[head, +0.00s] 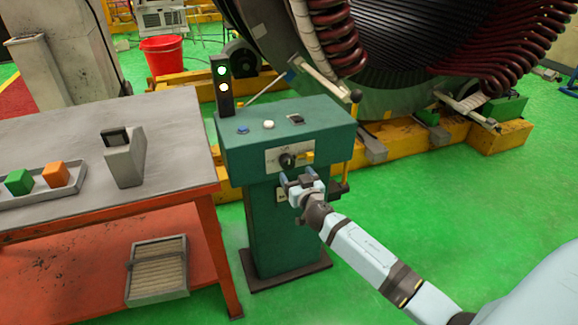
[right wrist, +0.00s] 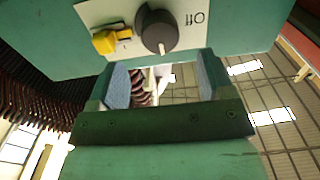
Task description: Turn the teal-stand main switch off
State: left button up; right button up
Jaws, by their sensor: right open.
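The teal stand (head: 235,155) stands beside the table's right end. Its main switch is a dark round knob (head: 287,160) on a pale plate on the front face. In the right wrist view the knob (right wrist: 157,30) shows upside down, with an "Off" label beside it. Its white mark points down in that picture, not at the label. A yellow part (right wrist: 111,40) sits beside the knob on the plate. My right gripper (head: 299,181) is open and empty just below and in front of the knob, apart from it. Its two fingers (right wrist: 164,80) show near the knob. My left gripper is out of view.
A signal tower (head: 222,86) with a lit green lamp and a pale lamp stands on the stand, near several buttons (head: 268,124). A grey-topped table (head: 60,135) is at left. The large stator (head: 440,50) is behind. Green floor lies open at right.

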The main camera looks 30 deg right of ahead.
aim_at(289, 165)
jog(key=x, duration=0.6)
jog(key=shift+w, duration=0.15)
jog(key=shift+c, duration=0.2)
jog(key=c, duration=0.9)
